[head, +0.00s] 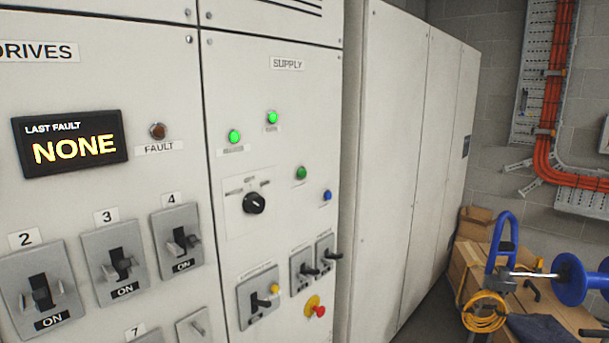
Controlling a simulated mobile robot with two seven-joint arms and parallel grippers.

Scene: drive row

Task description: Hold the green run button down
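A dull green round button (301,172) sits on the panel marked SUPPLY, with a small label under it too small to read. It looks like the run button, but the label does not confirm this. A blue button (327,195) is below and to its right. Two bright green lit lamps, one on the left (234,136) and one on the right (272,118), sit above and to its left. Neither of my grippers is in view, and nothing touches the green button.
A black rotary knob (254,203), lever switches (304,269) and a red knob on yellow (318,310) stick out below. The DRIVES panel with numbered switches (119,265) is at left. Boxes (475,223) and a blue reel (570,280) stand at right.

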